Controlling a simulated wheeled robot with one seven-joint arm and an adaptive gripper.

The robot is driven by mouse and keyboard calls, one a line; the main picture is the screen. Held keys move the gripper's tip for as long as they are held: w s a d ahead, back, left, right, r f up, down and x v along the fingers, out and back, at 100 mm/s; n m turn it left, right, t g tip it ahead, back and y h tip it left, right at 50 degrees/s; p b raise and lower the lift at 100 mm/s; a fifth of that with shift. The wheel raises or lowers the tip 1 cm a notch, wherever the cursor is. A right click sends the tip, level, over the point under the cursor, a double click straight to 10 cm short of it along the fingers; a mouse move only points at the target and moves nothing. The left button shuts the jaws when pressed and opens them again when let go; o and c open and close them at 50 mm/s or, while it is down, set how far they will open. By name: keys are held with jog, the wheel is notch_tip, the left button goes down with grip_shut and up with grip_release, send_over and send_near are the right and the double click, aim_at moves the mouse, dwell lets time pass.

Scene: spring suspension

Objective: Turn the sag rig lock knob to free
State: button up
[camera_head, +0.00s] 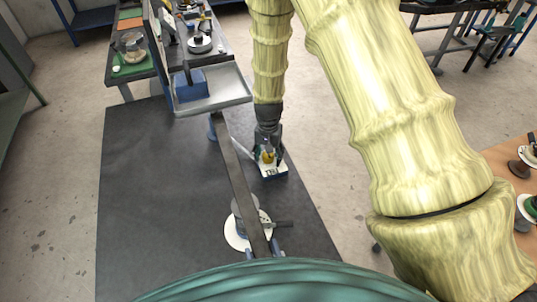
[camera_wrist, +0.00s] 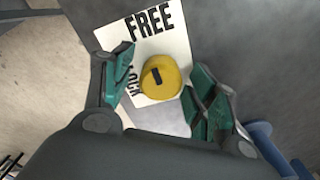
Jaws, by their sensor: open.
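The lock knob (camera_wrist: 161,77) is a round yellow knob with a short dark bar on its top. It sits on a white label plate (camera_wrist: 112,36) printed with FREE along the top edge and LOCK along the left edge. The dark bar points toward neither word clearly. My gripper (camera_wrist: 160,85) is open, with one green-padded finger on each side of the knob. I cannot tell whether the fingers touch it. In the head view my gripper (camera_head: 268,150) hangs above the plate (camera_head: 272,171) and partly hides the yellow knob (camera_head: 267,157).
The plate lies at the right edge of a dark mat (camera_head: 150,200). A long grey bar (camera_head: 237,180) runs just left of my gripper. A round white-based device (camera_head: 236,236) stands nearer, and a grey tray (camera_head: 235,87) with a blue block stands behind. Bare floor lies to the right.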

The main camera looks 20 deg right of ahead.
notch_tip(320, 180, up, 12)
dwell(0.7)
dwell(0.5)
